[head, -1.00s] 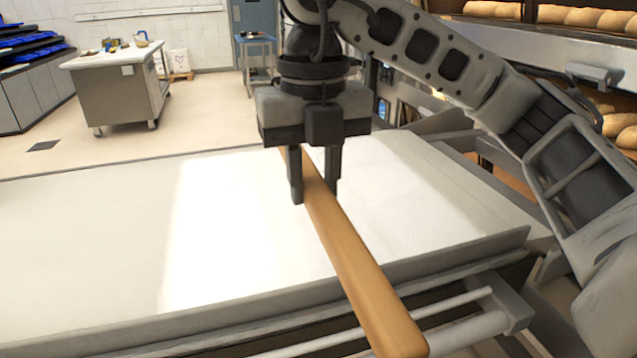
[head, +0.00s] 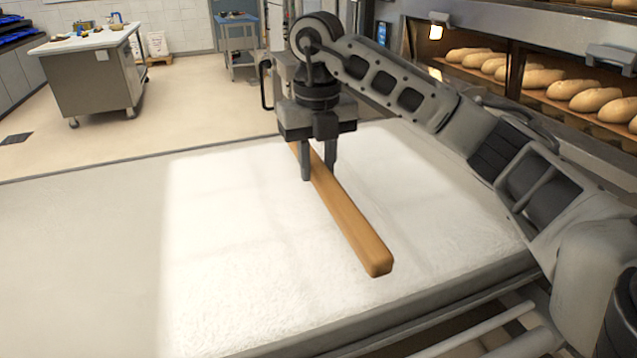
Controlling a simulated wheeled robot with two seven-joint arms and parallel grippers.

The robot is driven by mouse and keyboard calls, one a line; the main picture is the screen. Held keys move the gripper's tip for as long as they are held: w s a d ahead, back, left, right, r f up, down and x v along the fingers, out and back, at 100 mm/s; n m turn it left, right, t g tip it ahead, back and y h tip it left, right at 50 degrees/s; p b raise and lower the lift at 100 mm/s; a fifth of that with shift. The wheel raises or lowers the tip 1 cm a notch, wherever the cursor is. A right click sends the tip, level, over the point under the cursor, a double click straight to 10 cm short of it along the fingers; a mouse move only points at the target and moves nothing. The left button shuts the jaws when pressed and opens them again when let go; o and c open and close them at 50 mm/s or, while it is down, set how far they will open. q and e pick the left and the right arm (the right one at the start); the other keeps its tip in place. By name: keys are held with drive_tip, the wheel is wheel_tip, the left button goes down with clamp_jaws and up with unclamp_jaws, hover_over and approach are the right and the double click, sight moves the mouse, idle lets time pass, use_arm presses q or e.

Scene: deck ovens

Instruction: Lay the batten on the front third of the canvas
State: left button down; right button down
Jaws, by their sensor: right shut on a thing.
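The batten (head: 350,222) is a long light-brown wooden bar. My right gripper (head: 318,172) is shut on it towards its far end, and its near end reaches out towards the front edge of the loader. The canvas (head: 230,270) is the pale, floury surface under it. The batten is over the canvas; I cannot tell whether it touches. Its far end is partly hidden behind the gripper. My left gripper is not in view.
Deck ovens with loaves (head: 590,95) stand at the right, beside my right arm. A metal rail (head: 480,330) runs along the front below the canvas edge. A wheeled worktable (head: 90,70) and a blue cart (head: 237,45) stand far back. The canvas's left part is clear.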

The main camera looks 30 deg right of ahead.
sight(318, 198)
drive_tip(key=shift+w+d+f, duration=0.2)
drive_tip(key=shift+w+f, duration=0.1)
drive_tip(key=shift+f, duration=0.15)
drive_tip(key=shift+w+d+f, duration=0.1)
drive_tip(key=shift+f, duration=0.75)
drive_tip(key=shift+w+d+f, duration=0.1)
drive_tip(key=shift+f, duration=0.75)
drive_tip(key=shift+f, duration=0.15)
drive_tip(key=c, duration=1.1)
unclamp_jaws()
wheel_tip(318, 198, up, 12)
drive_tip(key=shift+r+p, duration=0.15)
drive_tip(key=shift+p, duration=0.9)
